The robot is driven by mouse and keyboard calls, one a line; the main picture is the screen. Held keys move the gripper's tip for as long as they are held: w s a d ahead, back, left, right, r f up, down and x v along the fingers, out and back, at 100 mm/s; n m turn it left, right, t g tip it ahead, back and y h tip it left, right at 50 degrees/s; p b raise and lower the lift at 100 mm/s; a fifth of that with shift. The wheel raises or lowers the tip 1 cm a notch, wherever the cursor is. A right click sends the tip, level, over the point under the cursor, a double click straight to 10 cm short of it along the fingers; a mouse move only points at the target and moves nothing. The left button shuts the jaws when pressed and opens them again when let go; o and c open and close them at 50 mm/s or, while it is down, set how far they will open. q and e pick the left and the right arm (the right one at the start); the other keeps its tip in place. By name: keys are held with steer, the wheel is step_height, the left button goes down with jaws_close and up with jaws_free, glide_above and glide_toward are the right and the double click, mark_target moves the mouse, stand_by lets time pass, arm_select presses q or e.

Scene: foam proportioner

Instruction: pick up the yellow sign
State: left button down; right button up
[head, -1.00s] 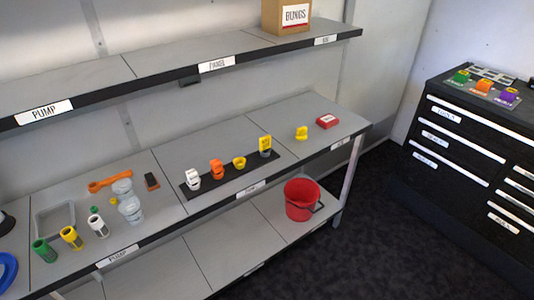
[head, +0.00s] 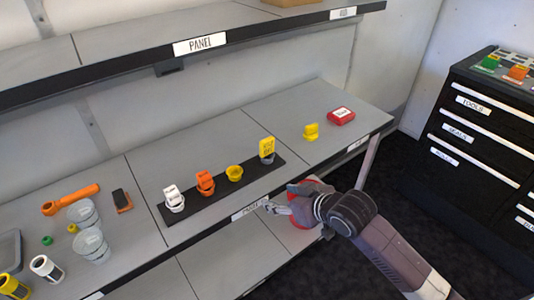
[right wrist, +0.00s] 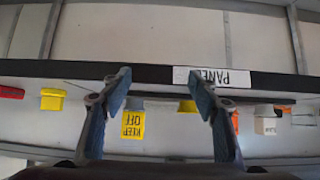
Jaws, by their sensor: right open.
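The yellow sign (head: 267,147) with dark lettering stands upright in a grey base at the right end of a black strip on the middle shelf. It also shows in the right wrist view (right wrist: 133,124), upside down, between the two fingers and left of centre. My right gripper (head: 272,207) is in front of the shelf's front edge, apart from the sign. In the right wrist view its fingers (right wrist: 164,82) are spread with nothing held between them. My left gripper is not in view.
White (head: 173,197), orange (head: 205,182) and yellow (head: 234,173) pieces share the black strip (head: 222,188). A yellow block (head: 311,132) and a red box (head: 341,116) stand to the right. An upper shelf (head: 130,68) overhangs behind.

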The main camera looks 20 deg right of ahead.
steer(key=t+y, duration=0.1)
steer(key=t, duration=0.1)
glide_toward(269, 148)
steer(key=x, duration=0.3)
steer(key=shift+a+f, duration=0.2)
steer(key=shift+p+x, duration=0.35)
steer(key=shift+x, duration=1.15)
steer(key=shift+p+x, duration=0.35)
steer(key=shift+x, duration=1.95)
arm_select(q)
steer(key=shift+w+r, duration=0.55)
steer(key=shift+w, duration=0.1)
arm_select(e)
steer(key=shift+r, duration=0.2)
steer(key=shift+d, duration=0.1)
steer(key=c, duration=1.2)
steer(key=shift+o, duration=0.2)
steer(key=shift+r, duration=0.1)
